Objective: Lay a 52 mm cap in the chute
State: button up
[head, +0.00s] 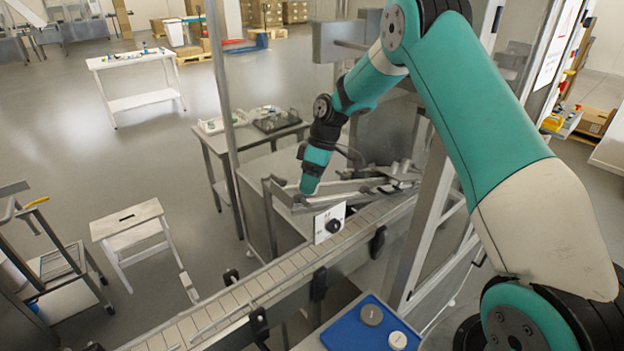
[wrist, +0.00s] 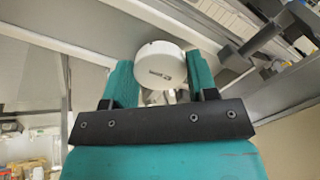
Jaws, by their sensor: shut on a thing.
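My gripper (wrist: 161,78) is shut on a white cap (wrist: 160,60) with small dark print on its face, held between the two teal fingers in the wrist view. In the head view my gripper (head: 311,187) points down at the left end of the metal chute (head: 352,187), above the conveyor. The held cap cannot be made out there, and whether it touches the chute cannot be told. A grey cap (head: 371,315) and another white cap (head: 397,340) lie on a blue tray (head: 345,337) at the bottom.
A conveyor (head: 255,288) runs diagonally in front of the chute. A white panel with a black knob (head: 329,224) stands between them. A metal post (head: 225,110) rises left of the arm. A side table (head: 262,137) with trays stands behind. A white step stool (head: 130,228) is on the left floor.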

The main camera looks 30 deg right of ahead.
jog(key=o, duration=1)
jog(key=shift+c, duration=0.2)
jog(key=shift+r, duration=0.1)
jog(key=p+v, duration=0.2)
jog(key=v, duration=0.5)
jog(key=shift+r, duration=0.15)
